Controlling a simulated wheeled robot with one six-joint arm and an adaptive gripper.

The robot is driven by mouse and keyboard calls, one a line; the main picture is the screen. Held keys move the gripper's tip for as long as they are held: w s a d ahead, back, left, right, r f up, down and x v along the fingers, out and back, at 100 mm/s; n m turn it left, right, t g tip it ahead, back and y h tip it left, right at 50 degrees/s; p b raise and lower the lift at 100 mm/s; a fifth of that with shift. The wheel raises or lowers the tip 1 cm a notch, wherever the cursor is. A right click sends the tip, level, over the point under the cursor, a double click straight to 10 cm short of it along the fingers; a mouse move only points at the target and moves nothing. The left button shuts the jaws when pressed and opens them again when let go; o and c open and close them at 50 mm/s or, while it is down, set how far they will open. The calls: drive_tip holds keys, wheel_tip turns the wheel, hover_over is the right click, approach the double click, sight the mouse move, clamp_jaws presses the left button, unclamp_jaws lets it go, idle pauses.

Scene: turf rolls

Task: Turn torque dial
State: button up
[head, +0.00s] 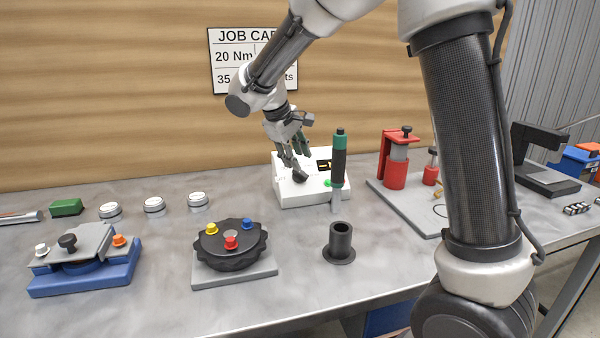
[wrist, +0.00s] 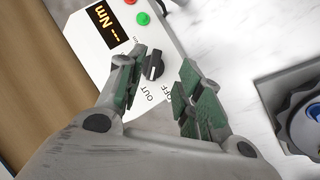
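The torque dial is a black knob (wrist: 153,67) on a white control box. In the head view the knob (head: 300,176) shows just below my fingertips. In the wrist view, the lettering "OUT" and "OFF" is beside the knob. The white box (head: 290,197) also has a green button (wrist: 143,18), a red button and a display (wrist: 107,24) with orange "Nm" and dashes. My gripper (head: 292,163) is over the box. In the wrist view its green-padded fingers (wrist: 159,82) are apart, one on each side of the knob. I cannot tell whether either finger touches it.
A green-and-black handled tool (head: 339,165) stands upright close to the box's right side. A black flanged cylinder (head: 340,244) and a round black fixture (head: 230,264) with coloured knobs stand in front. A red press (head: 395,172) is to the right. A job card (head: 232,57) hangs behind.

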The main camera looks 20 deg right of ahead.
sight(302, 172)
drive_tip(key=x, duration=0.4)
drive_tip(key=w+x, duration=0.1)
drive_tip(key=x, duration=0.2)
drive_tip(key=shift+w+a+f, duration=0.1)
drive_tip(key=shift+w+f, duration=0.15)
drive_tip(key=shift+w, duration=0.05)
clamp_jaws()
